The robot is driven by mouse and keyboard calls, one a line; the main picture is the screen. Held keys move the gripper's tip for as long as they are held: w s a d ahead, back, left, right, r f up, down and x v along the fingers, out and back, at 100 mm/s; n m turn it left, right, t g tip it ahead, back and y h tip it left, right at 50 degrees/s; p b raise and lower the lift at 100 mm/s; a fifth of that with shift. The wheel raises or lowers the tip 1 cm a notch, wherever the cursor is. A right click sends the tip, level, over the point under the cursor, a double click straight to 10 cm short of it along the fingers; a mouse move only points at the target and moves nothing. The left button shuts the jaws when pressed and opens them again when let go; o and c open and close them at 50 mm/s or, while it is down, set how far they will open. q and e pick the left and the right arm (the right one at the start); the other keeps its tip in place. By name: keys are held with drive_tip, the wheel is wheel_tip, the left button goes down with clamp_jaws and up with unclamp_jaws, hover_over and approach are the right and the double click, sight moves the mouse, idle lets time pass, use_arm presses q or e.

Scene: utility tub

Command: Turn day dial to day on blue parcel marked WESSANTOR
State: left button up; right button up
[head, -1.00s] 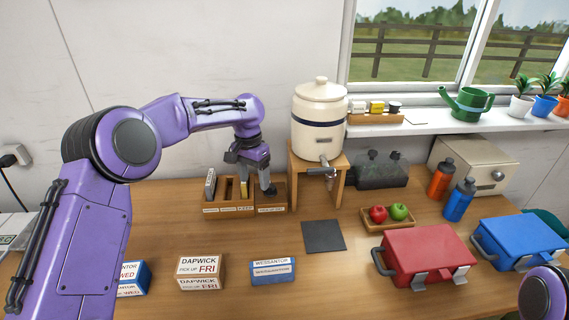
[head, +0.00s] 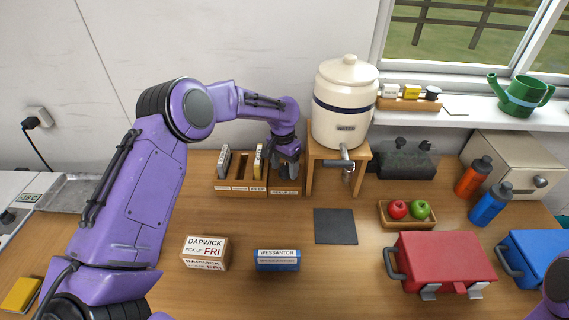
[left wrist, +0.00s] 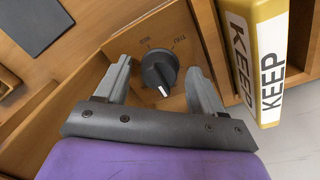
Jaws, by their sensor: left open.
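The black day dial (left wrist: 160,70) is on a wooden panel in the left wrist view, with WED and THU lettered beyond it. Its white mark sits on the near side, pointing down in the picture, away from those words. My left gripper (left wrist: 157,68) is open, one finger on each side of the dial; I cannot tell whether either touches. In the head view my left gripper (head: 288,168) is at the right part of the wooden organiser (head: 236,189). The blue parcel marked WESSANTOR (head: 277,260) lies on the table; I read no day on it. My right gripper is not in view.
A yellow-and-white KEEP block (left wrist: 264,55) stands close beside the right finger. The water dispenser (head: 345,100) on its stand is just right of the organiser. A DAPWICK FRI parcel (head: 206,253) and a dark mat (head: 335,226) lie in front.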

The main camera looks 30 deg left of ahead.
use_arm(q)
drive_tip(key=shift+w+f, duration=0.2)
drive_tip(key=shift+f, duration=0.15)
drive_tip(key=shift+s+r, duration=0.25)
drive_tip(key=shift+s, duration=0.05)
drive_tip(key=shift+s+r, duration=0.15)
drive_tip(key=shift+s, duration=0.05)
drive_tip(key=c, duration=1.1)
drive_tip(key=shift+o, duration=0.2)
drive_tip(key=shift+m, duration=0.3)
